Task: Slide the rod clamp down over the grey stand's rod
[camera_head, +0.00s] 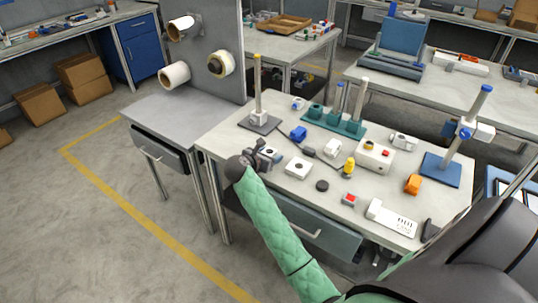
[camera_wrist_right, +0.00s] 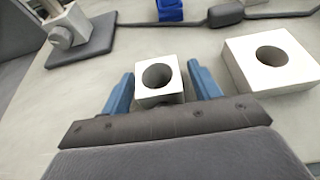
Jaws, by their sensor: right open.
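The grey stand (camera_head: 265,125) is at the table's back left. Its upright brown rod (camera_head: 258,85) has a yellow top. A white block with a grey knob (camera_wrist_right: 68,25) sits at the rod's foot. A small white block with a round hole facing up, apparently the rod clamp (camera_wrist_right: 158,82), is between the blue fingers of my right gripper (camera_wrist_right: 160,92). The fingers are open, with a gap on each side of it. In the head view my right gripper (camera_head: 265,156) is low over the table, in front of the stand, and largely hides that block. My left gripper is out of view.
A wider white block with a hole (camera_head: 298,168) lies just right of my right gripper. A blue block (camera_head: 298,133) and a dark cable piece (camera_head: 309,151) lie behind. A teal rack with rods (camera_head: 335,122) and a blue stand (camera_head: 440,170) stand farther right.

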